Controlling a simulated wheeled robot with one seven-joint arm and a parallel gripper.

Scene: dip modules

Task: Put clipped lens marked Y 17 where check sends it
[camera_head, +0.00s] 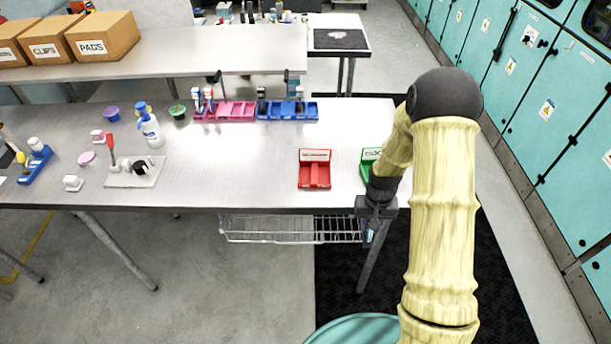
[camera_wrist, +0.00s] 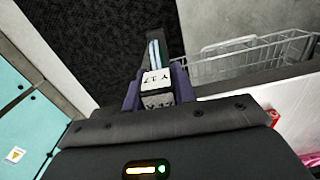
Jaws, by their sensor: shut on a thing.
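My gripper (camera_wrist: 158,85) is shut on the clipped lens (camera_wrist: 157,80). In the wrist view its white face bears dark upside-down marks that look like Y 17, and a slim, pale bluish part sticks out beyond the fingers. In the head view my gripper (camera_head: 376,207) points down at the table's front right edge, and the lens is mostly hidden there. A red labelled tray (camera_head: 314,172) stands to the left of my gripper. A green labelled tray (camera_head: 369,162) stands just behind it, partly hidden by my arm. The tray labels are too small to read surely.
A white plate with a red-handled device (camera_head: 135,172) is on the table's left part. Pink (camera_head: 230,110) and blue (camera_head: 290,110) racks with modules stand at the back, near a bottle (camera_head: 149,127). A wire basket (camera_head: 290,230) hangs under the table. The table middle is clear.

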